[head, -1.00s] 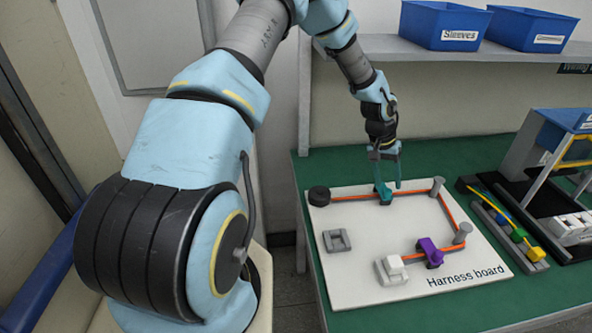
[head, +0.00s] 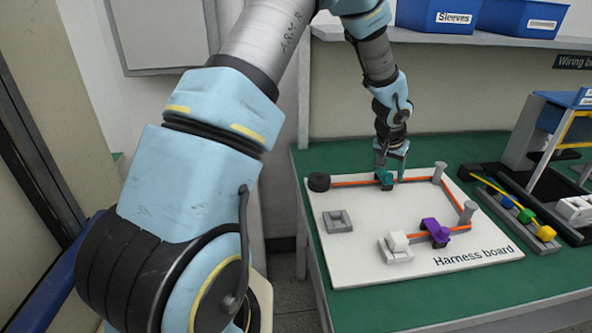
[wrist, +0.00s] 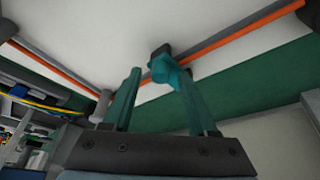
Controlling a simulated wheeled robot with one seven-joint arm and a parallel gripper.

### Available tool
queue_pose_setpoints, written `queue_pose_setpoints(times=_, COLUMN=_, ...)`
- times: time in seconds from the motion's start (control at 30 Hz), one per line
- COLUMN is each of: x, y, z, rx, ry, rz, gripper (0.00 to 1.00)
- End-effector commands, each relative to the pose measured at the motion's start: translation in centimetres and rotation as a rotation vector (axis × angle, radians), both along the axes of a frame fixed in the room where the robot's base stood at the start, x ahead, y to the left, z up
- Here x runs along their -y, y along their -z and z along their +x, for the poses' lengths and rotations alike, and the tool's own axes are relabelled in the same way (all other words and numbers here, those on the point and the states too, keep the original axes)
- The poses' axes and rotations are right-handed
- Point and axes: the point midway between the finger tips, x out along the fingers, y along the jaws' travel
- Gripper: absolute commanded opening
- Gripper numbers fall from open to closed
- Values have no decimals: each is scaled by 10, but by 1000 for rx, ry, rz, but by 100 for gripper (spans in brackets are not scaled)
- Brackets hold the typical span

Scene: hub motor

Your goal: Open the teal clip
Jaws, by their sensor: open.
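The teal clip (head: 384,177) sits on the orange wire along the back of the white harness board (head: 350,262). In the wrist view the teal clip (wrist: 165,68) lies at the wire, beside the tip of my right-hand finger and partly overlapped by it. My gripper (head: 391,165) is at the clip, pointing down. In the wrist view my gripper (wrist: 157,80) is open, its two teal-green fingers apart with nothing held between them. Whether a finger touches the clip, I cannot tell.
A purple clip (head: 436,231) and a white connector (head: 398,243) are at the board's front. Grey posts (head: 439,172) and a black round piece (head: 319,181) bound the wire. An empty grey holder (head: 338,221) stands left. Blue bins (head: 437,16) are on the shelf above.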

Motion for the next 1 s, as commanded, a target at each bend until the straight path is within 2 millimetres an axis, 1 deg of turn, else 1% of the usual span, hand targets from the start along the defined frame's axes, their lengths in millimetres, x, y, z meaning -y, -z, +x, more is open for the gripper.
queue_pose_setpoints(times=0.03, x=0, y=4, z=5, rx=14, ry=0, rz=1, gripper=58)
queue_pose_setpoints(times=0.07, x=0, y=5, z=8, rx=22, ry=0, rz=1, gripper=58)
queue_pose_setpoints(times=0.1, x=-2, y=-5, z=7, rx=23, ry=-3, rz=0, gripper=58)
queue_pose_setpoints(times=0.37, x=-11, y=-40, z=-5, rx=21, ry=-3, rz=0, gripper=58)
queue_pose_setpoints(times=0.73, x=-29, y=-103, z=-25, rx=21, ry=-5, rz=1, gripper=58)
queue_pose_setpoints(times=0.8, x=-45, y=-101, z=-24, rx=14, ry=-22, rz=17, gripper=58)
queue_pose_setpoints(times=1.0, x=-82, y=-103, z=-25, rx=-2, ry=-69, rz=46, gripper=58)
